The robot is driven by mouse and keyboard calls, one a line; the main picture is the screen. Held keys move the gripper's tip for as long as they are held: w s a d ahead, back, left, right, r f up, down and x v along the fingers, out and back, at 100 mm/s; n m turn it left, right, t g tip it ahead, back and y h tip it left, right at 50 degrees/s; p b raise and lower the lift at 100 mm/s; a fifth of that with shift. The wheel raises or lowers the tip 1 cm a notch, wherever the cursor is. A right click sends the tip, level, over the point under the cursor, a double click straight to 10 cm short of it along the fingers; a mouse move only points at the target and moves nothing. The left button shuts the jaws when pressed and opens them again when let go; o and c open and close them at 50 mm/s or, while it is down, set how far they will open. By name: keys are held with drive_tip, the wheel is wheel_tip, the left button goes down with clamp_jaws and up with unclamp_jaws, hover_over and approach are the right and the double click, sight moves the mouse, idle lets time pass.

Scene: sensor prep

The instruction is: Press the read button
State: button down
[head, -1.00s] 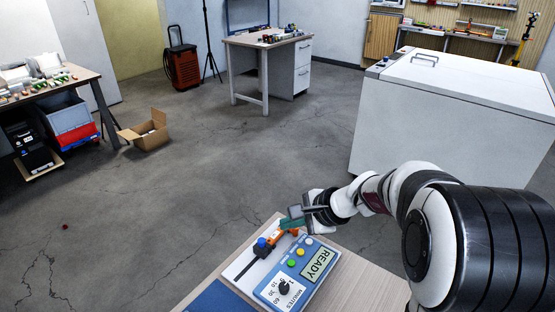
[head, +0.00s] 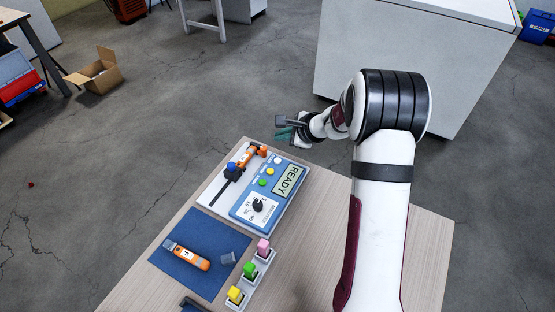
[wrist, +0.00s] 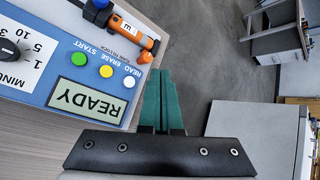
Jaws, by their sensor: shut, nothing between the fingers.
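The read button is the white button (wrist: 129,81) on the blue reader box (head: 246,206), by the "READ" label in the wrist view. It also shows in the head view (head: 277,160), beside the yellow (wrist: 106,71) and green (wrist: 80,58) buttons. The display (wrist: 87,101) reads "READY". My gripper (head: 287,135) is shut and empty, off the box's far end. In the wrist view its teal fingers (wrist: 163,80) are right of the white button, apart from it.
A rack (head: 262,272) with pink, green and yellow blocks stands at the table's front. A large white cabinet (head: 400,60) stands beyond the table.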

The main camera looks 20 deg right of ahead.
sight(281, 164)
drive_tip(key=shift+f, duration=3.4)
drive_tip(key=shift+f, duration=0.15)
drive_tip(key=shift+f, duration=0.25)
drive_tip(key=shift+f, duration=0.4)
drive_tip(key=shift+r, duration=0.8)
drive_tip(key=shift+r, duration=2.55)
